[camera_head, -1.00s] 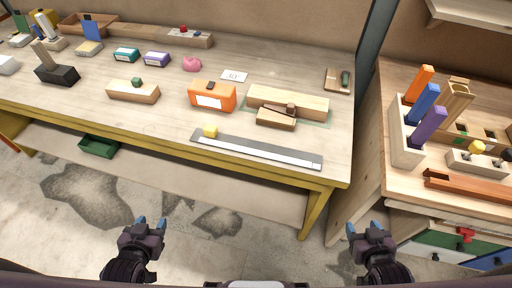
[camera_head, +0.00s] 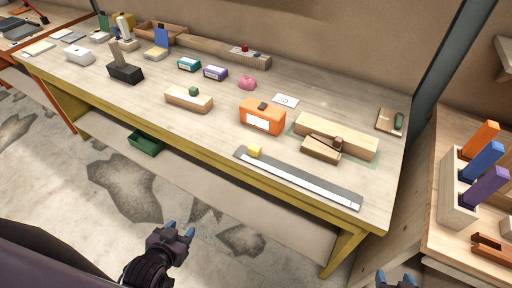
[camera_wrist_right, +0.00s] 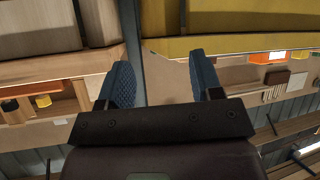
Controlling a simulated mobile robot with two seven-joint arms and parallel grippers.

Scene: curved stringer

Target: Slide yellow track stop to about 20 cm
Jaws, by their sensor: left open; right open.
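The yellow track stop (camera_head: 254,151) sits near the left end of a long grey track with a white scale strip (camera_head: 300,180). The track lies along the front edge of the wooden workbench. My left gripper (camera_head: 180,232) is open and empty, below and in front of the bench, well apart from the track. My right gripper (camera_head: 396,280) is at the bottom edge of the head view, partly cut off. In the right wrist view its two blue fingers (camera_wrist_right: 165,82) stand apart with nothing between them. The scale's numbers are too small to read.
Behind the track are an orange box (camera_head: 262,117) and wooden blocks (camera_head: 336,135). A second bench at the right holds a block with orange, blue and purple pieces (camera_head: 485,160). The bench's yellow front rail (camera_head: 200,158) lies between my grippers and the track.

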